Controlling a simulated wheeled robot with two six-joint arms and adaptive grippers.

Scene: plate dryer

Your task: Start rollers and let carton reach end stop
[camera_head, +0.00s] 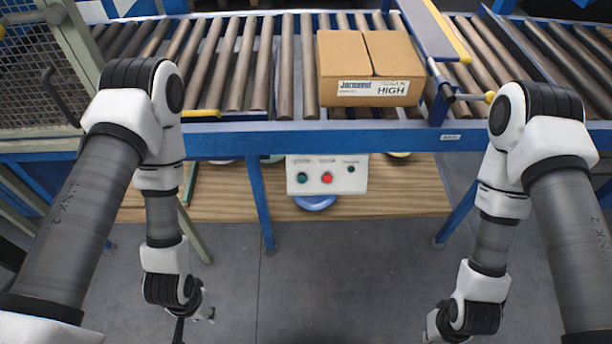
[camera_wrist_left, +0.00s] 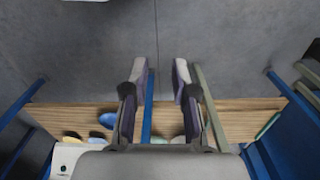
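A brown carton (camera_head: 345,55) with a white label reading "HIGH" sits on the conveyor rollers (camera_head: 232,65). Right of it, a blue plate with a yellow edge (camera_head: 428,32) crosses the rollers; I cannot tell whether they touch. A white control box (camera_head: 327,187) with green and red buttons and a small black control hangs below the blue front rail. My left gripper (camera_head: 192,318) hangs low, left of and below the box; the left wrist view shows its fingers (camera_wrist_left: 161,75) apart and empty. My right gripper (camera_head: 440,328) is low right, partly cut off, its fingers unclear.
A wooden shelf (camera_head: 400,190) with several coloured items lies under the conveyor. Blue legs (camera_head: 261,205) stand at the front. A mesh guard (camera_head: 35,80) is at the left. Grey floor in front is clear.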

